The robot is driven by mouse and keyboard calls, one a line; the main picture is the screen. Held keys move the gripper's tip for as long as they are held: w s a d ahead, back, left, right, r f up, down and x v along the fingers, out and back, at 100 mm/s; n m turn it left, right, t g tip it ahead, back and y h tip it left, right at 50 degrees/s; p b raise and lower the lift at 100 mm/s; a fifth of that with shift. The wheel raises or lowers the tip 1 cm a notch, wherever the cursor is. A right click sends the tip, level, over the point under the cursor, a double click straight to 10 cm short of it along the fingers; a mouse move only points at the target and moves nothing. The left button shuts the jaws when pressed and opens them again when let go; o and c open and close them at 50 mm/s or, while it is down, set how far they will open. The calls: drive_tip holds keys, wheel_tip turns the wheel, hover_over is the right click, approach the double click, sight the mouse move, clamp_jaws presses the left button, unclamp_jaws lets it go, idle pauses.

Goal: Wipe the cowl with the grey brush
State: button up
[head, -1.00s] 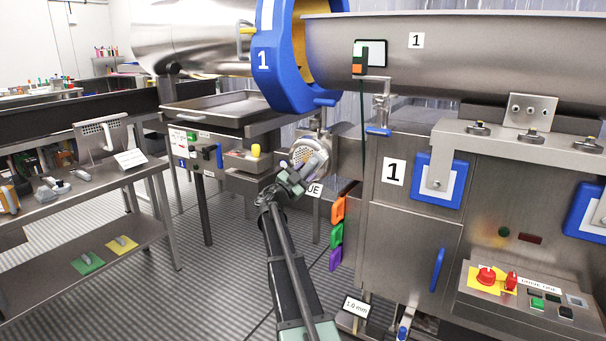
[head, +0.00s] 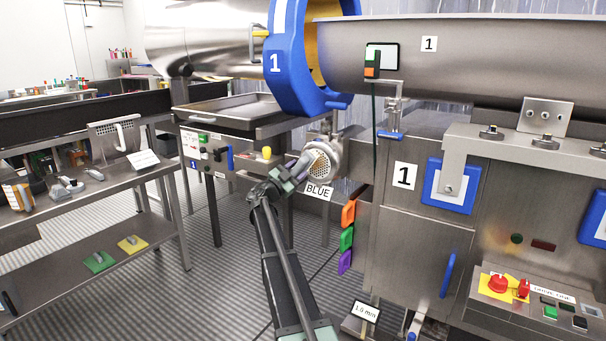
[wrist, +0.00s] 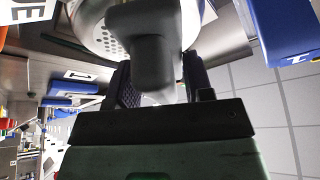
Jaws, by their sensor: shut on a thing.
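The cowl (head: 322,164) is a round metal cover with a perforated face, on the machine beside the BLUE label. My gripper (head: 287,178) is at the cowl's lower left, shut on the grey brush (head: 299,166). In the wrist view, the brush's thick grey handle (wrist: 152,68) stands between the two dark fingers of my gripper (wrist: 158,88). The cowl's holed face (wrist: 108,38) is right behind the brush there. The handle hides the brush's working end, so I cannot tell whether it touches the cowl.
A blue-rimmed drum (head: 285,70) and a metal tray (head: 232,110) are above the cowl. Orange, green and purple tags (head: 347,238) hang on the machine to the right. A steel table (head: 100,190) stands at left. The floor between is clear.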

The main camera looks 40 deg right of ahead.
sight(308, 165)
drive_tip(key=shift+w+r+p, duration=0.15)
drive_tip(key=shift+r+p, duration=0.6)
drive_tip(key=shift+s+f, duration=0.1)
drive_tip(key=shift+s, duration=0.6)
drive_tip(key=shift+s+d, duration=0.25)
drive_tip(key=shift+s, duration=0.75)
drive_tip(key=shift+s+d, duration=0.85)
drive_tip(key=shift+s, duration=1.35)
drive_tip(key=shift+w+a, duration=0.4)
drive_tip(key=shift+w, duration=0.9)
drive_tip(key=shift+w+a, duration=0.35)
drive_tip(key=shift+w, duration=0.9)
drive_tip(key=shift+w+a, duration=0.4)
drive_tip(key=shift+w, duration=0.9)
drive_tip(key=shift+s+a, duration=0.3)
drive_tip(key=shift+a, duration=0.7)
drive_tip(key=shift+s+a, duration=0.25)
drive_tip(key=shift+a, duration=0.7)
drive_tip(key=shift+s+a, duration=0.3)
drive_tip(key=shift+a, duration=0.7)
